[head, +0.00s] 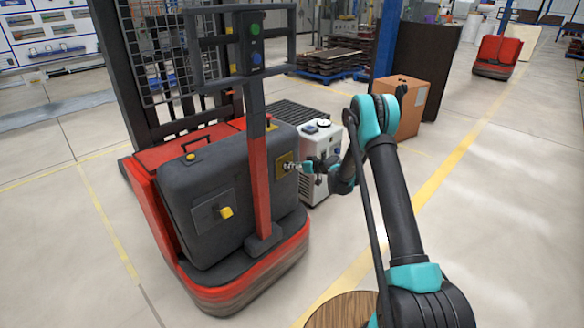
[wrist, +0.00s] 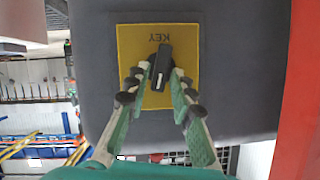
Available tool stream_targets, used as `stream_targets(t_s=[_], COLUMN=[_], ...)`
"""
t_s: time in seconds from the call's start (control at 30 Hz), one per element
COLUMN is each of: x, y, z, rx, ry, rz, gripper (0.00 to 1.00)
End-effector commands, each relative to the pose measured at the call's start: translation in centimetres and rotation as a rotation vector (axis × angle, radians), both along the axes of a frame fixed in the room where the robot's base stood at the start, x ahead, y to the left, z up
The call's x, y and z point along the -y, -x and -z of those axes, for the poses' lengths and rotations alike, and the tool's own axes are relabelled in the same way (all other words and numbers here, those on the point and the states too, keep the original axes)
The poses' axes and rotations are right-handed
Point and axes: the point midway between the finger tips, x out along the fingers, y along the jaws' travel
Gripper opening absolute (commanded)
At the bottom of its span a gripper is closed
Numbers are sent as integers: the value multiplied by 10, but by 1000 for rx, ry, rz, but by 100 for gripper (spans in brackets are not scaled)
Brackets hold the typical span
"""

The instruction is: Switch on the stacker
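The stacker (head: 215,200) is a red and black machine with a mast, left of centre in the head view. On its dark body sits a yellow square plate (head: 285,165), marked KEY upside down in the wrist view (wrist: 127,45). A black key (wrist: 161,66) stands out of the plate, nearly upright in the picture with a slight tilt. In the head view my gripper (head: 296,166) is small and the key cannot be made out.
The stacker's upright post (head: 257,140) carries a green and a blue button, left of my arm. A white control box (head: 321,150) stands close behind my gripper. A cardboard box (head: 403,105) stands farther back.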

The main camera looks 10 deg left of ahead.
Motion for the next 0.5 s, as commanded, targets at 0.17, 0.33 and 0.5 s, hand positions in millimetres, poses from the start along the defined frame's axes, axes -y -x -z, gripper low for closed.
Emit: stream_targets(t_s=[0.17,0.33,0.5], x=[0,0,3], y=[0,0,-3], z=[0,0,1], rx=[0,-3,-107], ry=[0,-2,-83], rz=[0,1,1], gripper=[0,0,0])
